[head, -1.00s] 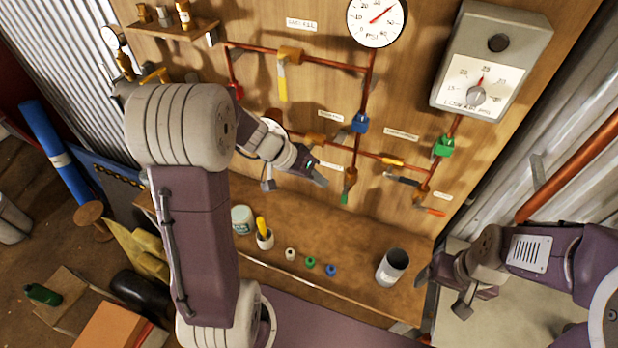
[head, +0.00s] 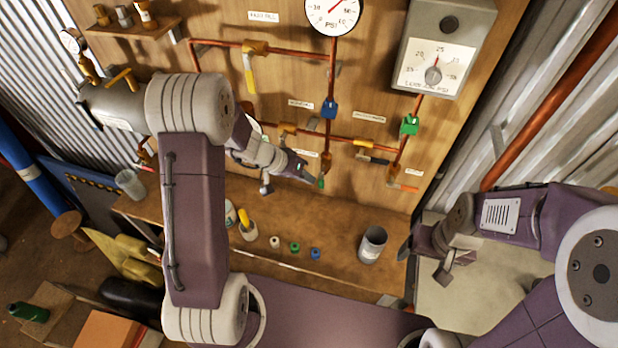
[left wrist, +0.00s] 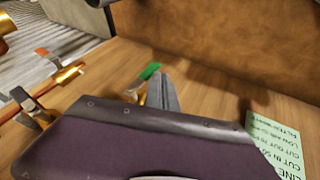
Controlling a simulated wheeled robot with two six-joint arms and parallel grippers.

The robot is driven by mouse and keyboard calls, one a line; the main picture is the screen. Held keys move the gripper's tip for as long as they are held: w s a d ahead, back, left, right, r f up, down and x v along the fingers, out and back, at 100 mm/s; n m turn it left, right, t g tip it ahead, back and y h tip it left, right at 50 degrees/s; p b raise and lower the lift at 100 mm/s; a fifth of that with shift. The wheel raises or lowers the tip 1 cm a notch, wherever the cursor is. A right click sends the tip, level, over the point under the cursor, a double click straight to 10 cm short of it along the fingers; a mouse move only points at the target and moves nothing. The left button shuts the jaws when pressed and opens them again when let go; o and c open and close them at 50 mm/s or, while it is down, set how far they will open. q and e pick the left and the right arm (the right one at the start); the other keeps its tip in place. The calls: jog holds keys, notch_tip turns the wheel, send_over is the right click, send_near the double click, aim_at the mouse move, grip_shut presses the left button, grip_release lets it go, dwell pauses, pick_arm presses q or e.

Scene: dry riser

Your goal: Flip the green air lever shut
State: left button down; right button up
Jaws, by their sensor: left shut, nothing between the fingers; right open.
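The green air lever (head: 321,184) hangs from a brass valve at the lower end of the middle copper pipe on the wooden board. Only its green end shows clearly. My left gripper (head: 313,177) is shut and empty, with its tip right beside the lever in the head view. In the left wrist view the shut fingers (left wrist: 163,92) stand just right of the green lever end (left wrist: 149,71). I cannot tell whether they touch. My right gripper (head: 432,258) is open and empty, low at the right, far from the lever.
A yellow lever (head: 250,76), a black lever (head: 373,159) and an orange lever (head: 404,187) are on the same board. Blue (head: 329,109) and green (head: 409,125) fittings sit on the pipes. A grey cup (head: 372,245) and several small caps stand on the bench below.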

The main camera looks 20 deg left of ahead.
pick_arm(q)
jog(key=shift+w+d+f, duration=0.2)
jog(key=shift+w+f, duration=0.05)
jog(key=shift+f, duration=0.3)
